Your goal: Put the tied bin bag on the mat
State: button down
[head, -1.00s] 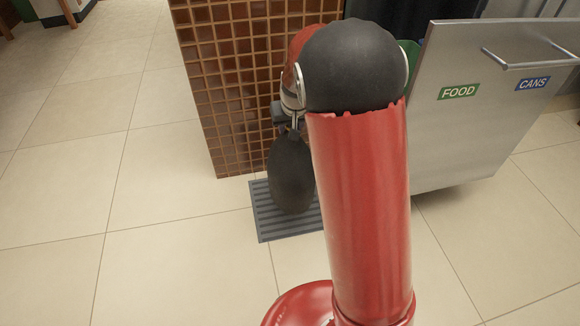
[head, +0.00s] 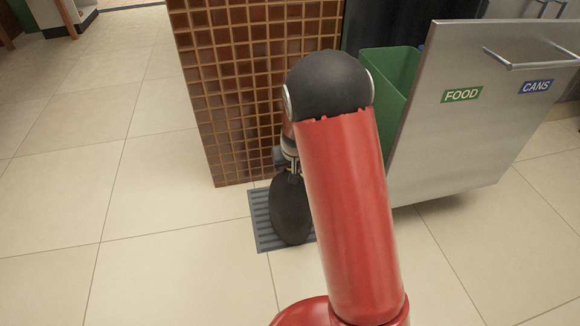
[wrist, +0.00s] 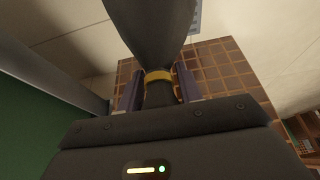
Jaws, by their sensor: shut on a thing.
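The tied bin bag (head: 290,212) is dark grey and hangs upright below my gripper (head: 287,162) in the head view. In the wrist view the bag (wrist: 155,28) has a yellow tie at its neck, and my gripper (wrist: 160,92) is shut on the neck. The mat (head: 262,225) is a grey ribbed rectangle on the floor beside the tiled pillar. The bag is over the mat and covers much of it; I cannot tell whether its bottom touches. My red arm hides the mat's right part.
A brown tiled pillar (head: 235,100) stands just behind the mat. To the right, a pulled-out bin drawer (head: 455,135) with FOOD and CANS labels holds a green bin (head: 388,80). The pale tiled floor (head: 160,240) at left is clear.

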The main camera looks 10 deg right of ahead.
jog(key=c, duration=0.9)
grip_release()
jog(key=shift+c, duration=0.2)
jog(key=shift+r, duration=0.2)
jog(key=s+f+p+v, duration=0.1)
jog(key=s+p+v, duration=0.2)
jog(key=v, duration=1.7)
jog(key=s+r, duration=0.4)
jog(key=s, duration=0.7)
jog(key=s+r+t, duration=0.1)
jog(key=s+r, duration=0.3)
jog(key=s, duration=0.7)
jog(key=shift+s+r, duration=0.15)
jog(key=shift+r, duration=0.15)
